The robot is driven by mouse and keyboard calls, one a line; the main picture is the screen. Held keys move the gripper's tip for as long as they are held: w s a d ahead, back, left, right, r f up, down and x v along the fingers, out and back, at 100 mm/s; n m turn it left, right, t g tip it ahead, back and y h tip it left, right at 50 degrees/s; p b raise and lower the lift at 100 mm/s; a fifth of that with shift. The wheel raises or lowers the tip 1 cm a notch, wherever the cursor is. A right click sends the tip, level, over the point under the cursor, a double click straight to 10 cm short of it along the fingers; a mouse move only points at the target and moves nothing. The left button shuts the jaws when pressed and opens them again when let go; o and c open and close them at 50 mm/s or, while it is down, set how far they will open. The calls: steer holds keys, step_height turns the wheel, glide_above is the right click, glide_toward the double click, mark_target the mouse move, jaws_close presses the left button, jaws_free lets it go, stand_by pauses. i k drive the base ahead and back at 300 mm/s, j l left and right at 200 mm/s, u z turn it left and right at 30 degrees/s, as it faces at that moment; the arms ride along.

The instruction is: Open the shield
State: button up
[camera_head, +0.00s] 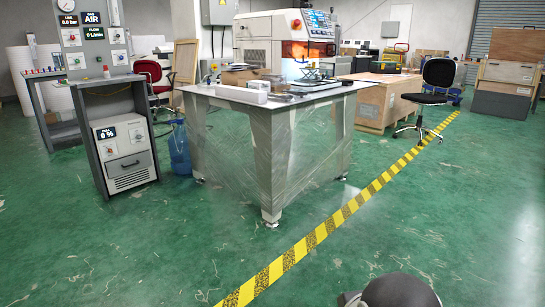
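A white and grey bench machine (262,27) stands on a table wrapped in clear plastic, near the top middle of the head view. An orange see-through panel (296,50), which looks like the shield, is on its front right side below a control panel with a lit screen (318,20). It is small at this distance, and I cannot tell whether it is open or shut. My gripper is not in view. A dark rounded part at the bottom right edge may be mine.
The wrapped table (225,150) has boxes and small items on top. A grey cabinet with gauges (120,150) and a blue bottle (180,150) stand left of it. A yellow-black floor stripe (345,212) crosses clear green floor. An office chair (436,85) stands behind right.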

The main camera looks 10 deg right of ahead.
mark_target(316, 49)
steer(key=i+l+z, duration=0.3)
steer(key=i+z, duration=0.15)
steer(key=i, duration=0.3)
steer(key=i+z, duration=0.45)
steer(key=i, duration=0.35)
